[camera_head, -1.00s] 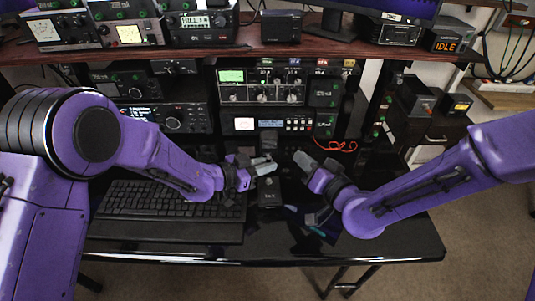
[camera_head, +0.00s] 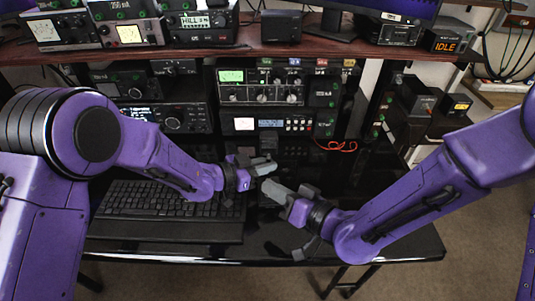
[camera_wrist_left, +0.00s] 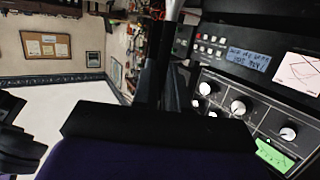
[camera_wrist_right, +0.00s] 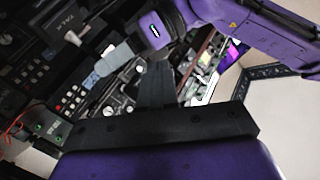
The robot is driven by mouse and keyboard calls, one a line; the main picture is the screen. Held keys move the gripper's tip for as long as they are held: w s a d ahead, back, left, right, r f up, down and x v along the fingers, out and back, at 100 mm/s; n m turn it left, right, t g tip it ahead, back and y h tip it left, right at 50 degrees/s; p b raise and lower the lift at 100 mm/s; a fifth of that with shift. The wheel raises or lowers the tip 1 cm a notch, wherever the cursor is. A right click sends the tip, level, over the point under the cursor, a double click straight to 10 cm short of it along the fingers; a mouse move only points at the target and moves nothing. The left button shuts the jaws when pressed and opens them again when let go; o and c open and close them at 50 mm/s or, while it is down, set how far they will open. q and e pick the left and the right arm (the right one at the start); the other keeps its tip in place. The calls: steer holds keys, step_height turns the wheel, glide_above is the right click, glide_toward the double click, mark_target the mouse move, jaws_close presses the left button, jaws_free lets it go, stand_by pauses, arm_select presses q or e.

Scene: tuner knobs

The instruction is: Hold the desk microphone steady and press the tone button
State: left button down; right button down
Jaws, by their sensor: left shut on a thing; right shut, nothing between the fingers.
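The desk microphone's black base (camera_wrist_right: 52,22) carries a "TALK" label and shows at the upper left of the right wrist view. In the head view the base is mostly hidden behind my right gripper (camera_head: 268,187). My left gripper (camera_head: 268,168) is shut on the microphone; a pale stem (camera_wrist_left: 173,10) shows at its fingertips in the left wrist view. My right gripper is shut and empty, its fingertips just below and close to my left gripper's. I cannot make out the tone button, or whether the right fingertips touch the base.
Radio units (camera_head: 262,88) fill the rack behind. A red coiled cord (camera_head: 338,146) hangs at the right. The desk's front right is clear.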

steer(key=w, duration=0.7)
steer(key=shift+a, duration=0.2)
steer(key=shift+w, duration=0.1)
stand_by(1.7)
steer(key=shift+w, duration=0.2)
steer(key=shift+w, duration=0.4)
stand_by(0.6)
steer(key=shift+s, duration=0.85)
steer(key=s, duration=0.5)
steer(key=shift+d, duration=0.15)
